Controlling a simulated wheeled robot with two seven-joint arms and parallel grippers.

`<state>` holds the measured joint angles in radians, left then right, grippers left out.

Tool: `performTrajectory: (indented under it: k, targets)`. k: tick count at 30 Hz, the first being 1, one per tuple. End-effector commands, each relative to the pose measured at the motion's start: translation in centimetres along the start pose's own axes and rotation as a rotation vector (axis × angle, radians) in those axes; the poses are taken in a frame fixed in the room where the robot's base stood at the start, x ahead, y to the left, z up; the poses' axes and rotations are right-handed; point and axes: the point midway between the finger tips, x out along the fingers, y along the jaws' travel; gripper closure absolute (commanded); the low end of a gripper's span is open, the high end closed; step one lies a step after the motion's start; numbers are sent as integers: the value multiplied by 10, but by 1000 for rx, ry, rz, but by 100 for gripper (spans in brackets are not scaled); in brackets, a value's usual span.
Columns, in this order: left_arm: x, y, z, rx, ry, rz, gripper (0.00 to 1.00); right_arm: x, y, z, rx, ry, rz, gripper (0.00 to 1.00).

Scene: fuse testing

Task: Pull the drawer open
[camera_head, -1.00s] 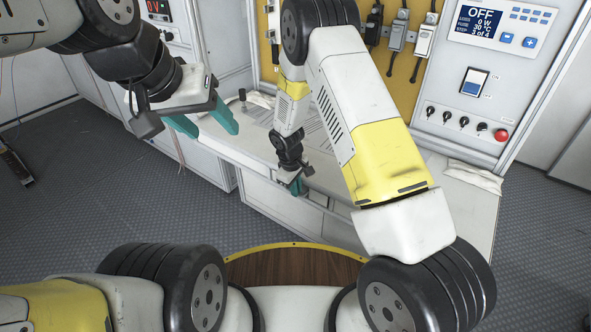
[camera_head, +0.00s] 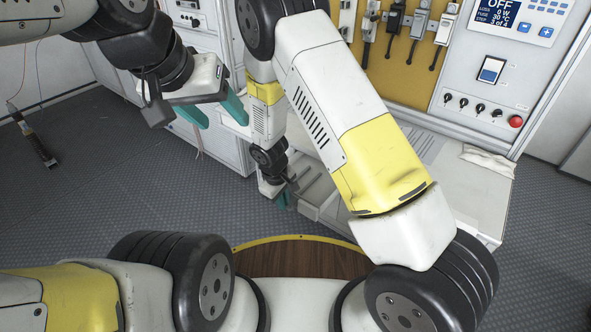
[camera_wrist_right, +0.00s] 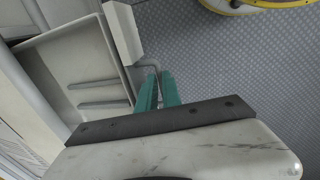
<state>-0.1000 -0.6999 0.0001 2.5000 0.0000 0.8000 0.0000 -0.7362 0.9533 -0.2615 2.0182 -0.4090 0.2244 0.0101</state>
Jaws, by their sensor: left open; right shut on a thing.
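The drawer (camera_head: 321,192) stands pulled out from the workbench front. The right wrist view shows its open, light grey tray (camera_wrist_right: 82,62) with slots in the floor and its pale front panel (camera_wrist_right: 122,32). A thin bent metal handle (camera_wrist_right: 142,66) sticks out from that front. My right gripper (camera_head: 286,200) is at the drawer front. In the right wrist view its teal fingers (camera_wrist_right: 158,84) are closed together on the handle, and partly hide it. My left gripper (camera_head: 219,112) is open and empty, raised to the left of the drawer.
The workbench (camera_head: 465,190) has a white top with a cloth (camera_head: 487,159) on it. Behind it are a yellow tool panel (camera_head: 405,75) and a control panel with a red button (camera_head: 515,121). A cabled object (camera_head: 35,140) is at the far left.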

Motion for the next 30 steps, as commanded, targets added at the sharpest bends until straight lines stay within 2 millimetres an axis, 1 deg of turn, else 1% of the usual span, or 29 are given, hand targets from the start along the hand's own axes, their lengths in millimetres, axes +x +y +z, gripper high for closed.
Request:
performTrajectory:
  k: [1, 3, 6, 10, 19, 20, 21, 30]
  targets:
    - [0, 0, 0, 0, 0, 0, 41, -2, -8, -1, -4, 1, 1, 100]
    - [0, 0, 0, 0, 0, 0, 41, -4, -16, -1, -2, 2, 1, 100]
    - [0, 0, 0, 0, 0, 0, 41, -5, -23, -1, 0, 2, 1, 100]
    - [0, 0, 0, 0, 0, 0, 41, -6, -27, -1, 1, 2, 1, 100]
    - [0, 0, 0, 0, 0, 0, 41, -6, -27, -1, 1, 1, 1, 100]
    - [0, 0, 0, 0, 0, 0, 41, -6, -27, -1, 1, 1, 1, 89]
    - [0, 0, 0, 0, 0, 0, 41, -6, -27, -1, 1, 1, 1, 82]
    - [0, 0, 0, 0, 0, 0, 41, -6, -28, -1, 1, 1, 0, 82]
